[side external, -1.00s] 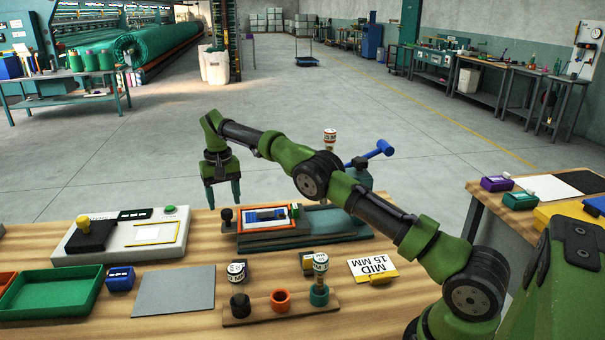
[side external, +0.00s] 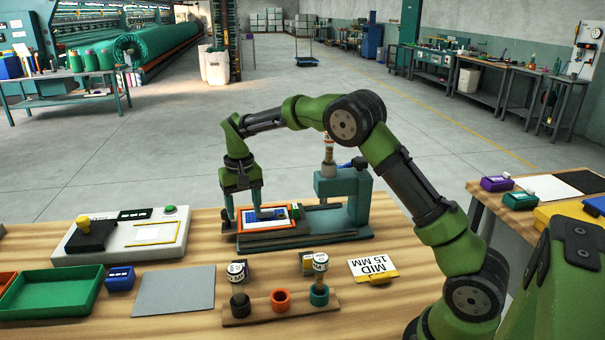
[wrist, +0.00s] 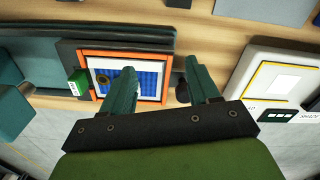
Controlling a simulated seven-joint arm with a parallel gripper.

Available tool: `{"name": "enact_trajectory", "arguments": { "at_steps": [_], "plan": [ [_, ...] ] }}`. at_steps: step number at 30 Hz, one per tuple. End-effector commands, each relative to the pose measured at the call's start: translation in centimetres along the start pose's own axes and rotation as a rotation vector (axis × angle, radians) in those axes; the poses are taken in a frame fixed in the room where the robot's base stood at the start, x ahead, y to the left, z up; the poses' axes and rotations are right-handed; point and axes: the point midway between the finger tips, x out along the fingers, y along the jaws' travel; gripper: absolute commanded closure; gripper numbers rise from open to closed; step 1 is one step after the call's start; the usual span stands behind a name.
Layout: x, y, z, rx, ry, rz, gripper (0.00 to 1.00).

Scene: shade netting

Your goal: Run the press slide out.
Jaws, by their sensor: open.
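The teal press (side external: 345,192) stands on the wooden bench. Its slide (side external: 285,238) lies flat at its left side. The slide carries an orange-framed plate (side external: 293,223) with a white and blue piece (side external: 272,213). A dark knob (wrist: 182,90) is at the slide's outer end. In the side view it is largely hidden by a finger. My gripper (side external: 243,212) is open, pointing down over that end. In the wrist view my gripper (wrist: 160,66) has one finger over the orange frame and the other close beside the knob. I cannot tell whether it touches.
A white device (side external: 125,240), a green tray (side external: 50,293), a blue box (side external: 120,278) and a grey plate (side external: 173,291) stand left and in front. A wooden rack (side external: 276,304) with coloured rings and a MID 15 MM card (side external: 374,270) lie in front of the press.

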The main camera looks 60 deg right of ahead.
Motion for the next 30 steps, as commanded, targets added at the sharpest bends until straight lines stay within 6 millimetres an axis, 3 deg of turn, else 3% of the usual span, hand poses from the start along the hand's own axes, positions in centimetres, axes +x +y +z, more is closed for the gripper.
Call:
{"name": "enact_trajectory", "arguments": {
  "at_steps": [9,15,30],
  "plan": [
    [-0.6,2.1,4.6,0.001,0.000,0.000,0.40],
    [-0.7,3.0,6.4,0.000,0.001,0.001,0.40],
    [-0.7,3.2,6.8,-0.007,0.008,-0.002,0.40]
  ]
}}
